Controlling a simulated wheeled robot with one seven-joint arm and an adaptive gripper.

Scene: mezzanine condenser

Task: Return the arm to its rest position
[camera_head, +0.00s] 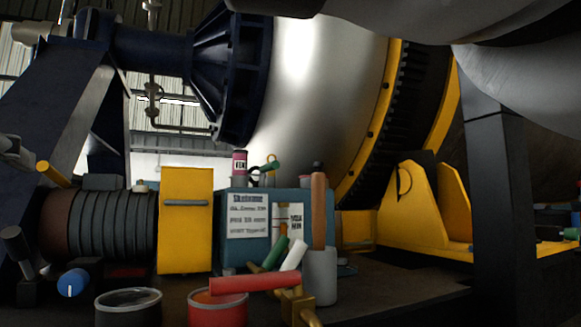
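Large smooth grey links of my arm (525,85) fill the upper right corner, close to the camera. A darker rounded part of it shows at the top edge, right of the middle. The links hang in front of the big machine and appear apart from it. My gripper is not in view, so its fingers and anything in them cannot be seen.
A large silver drum (310,95) with a yellow rim stands behind. A ribbed motor (100,225), yellow box (186,220) and blue-grey box (247,215) stand below. A red can (217,312), a dark can (128,308) and loose tools crowd the front. A dark post (500,210) stands right.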

